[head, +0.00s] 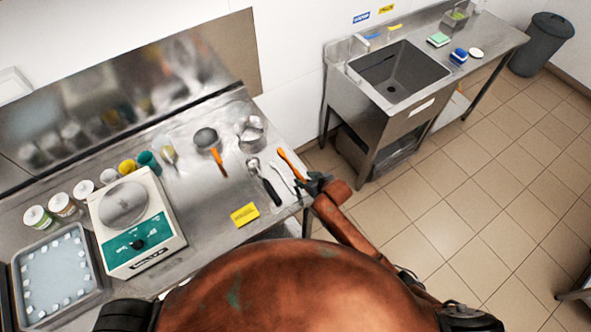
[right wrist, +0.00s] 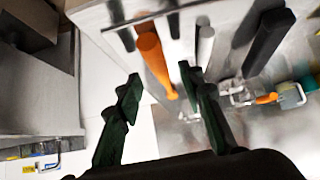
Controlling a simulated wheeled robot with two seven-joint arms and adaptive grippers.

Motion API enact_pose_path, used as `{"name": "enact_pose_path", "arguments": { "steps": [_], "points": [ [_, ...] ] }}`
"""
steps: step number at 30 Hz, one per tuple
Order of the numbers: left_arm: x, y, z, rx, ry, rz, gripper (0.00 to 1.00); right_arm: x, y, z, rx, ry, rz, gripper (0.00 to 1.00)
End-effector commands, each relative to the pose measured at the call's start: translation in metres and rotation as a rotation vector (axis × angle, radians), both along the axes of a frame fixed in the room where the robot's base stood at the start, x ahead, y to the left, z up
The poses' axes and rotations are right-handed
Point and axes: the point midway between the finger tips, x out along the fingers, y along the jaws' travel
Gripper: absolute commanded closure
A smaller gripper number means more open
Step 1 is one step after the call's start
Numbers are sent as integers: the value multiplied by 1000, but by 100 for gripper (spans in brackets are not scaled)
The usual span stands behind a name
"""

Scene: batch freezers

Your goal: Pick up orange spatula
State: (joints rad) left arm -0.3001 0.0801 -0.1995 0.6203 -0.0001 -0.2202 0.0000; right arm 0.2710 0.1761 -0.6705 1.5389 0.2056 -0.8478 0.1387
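The orange spatula (head: 291,163) lies on the steel table near its right end, and its near end comes close to my right gripper (head: 313,184). In the right wrist view its orange handle (right wrist: 153,58) shows just beyond and between the fingertips of my right gripper (right wrist: 160,82). The fingers are spread apart with nothing between them, and I see no contact with the spatula. A second tool with an orange handle (head: 217,160) and a dark round head lies further left. My left gripper is not in view.
A black-handled tool (head: 268,185) and a thin pale utensil (head: 284,176) lie left of the spatula. A metal pot (head: 250,130) stands behind. A scale (head: 135,225), jars and a tray (head: 58,232) fill the left. Floor separates the table from the sink (head: 398,72).

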Motion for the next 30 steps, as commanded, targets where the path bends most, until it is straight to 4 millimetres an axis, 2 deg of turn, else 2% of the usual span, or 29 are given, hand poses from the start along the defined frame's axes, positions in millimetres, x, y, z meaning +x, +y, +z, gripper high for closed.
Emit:
{"name": "enact_pose_path", "arguments": {
  "steps": [4,13,28,30],
  "points": [
    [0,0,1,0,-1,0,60,9,6,-11,-1,1,0,65],
    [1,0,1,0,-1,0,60,11,8,-14,-1,0,1,65],
    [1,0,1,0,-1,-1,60,11,7,-14,0,0,0,98],
    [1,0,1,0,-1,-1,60,11,7,-14,0,0,0,100]
  ]
}}
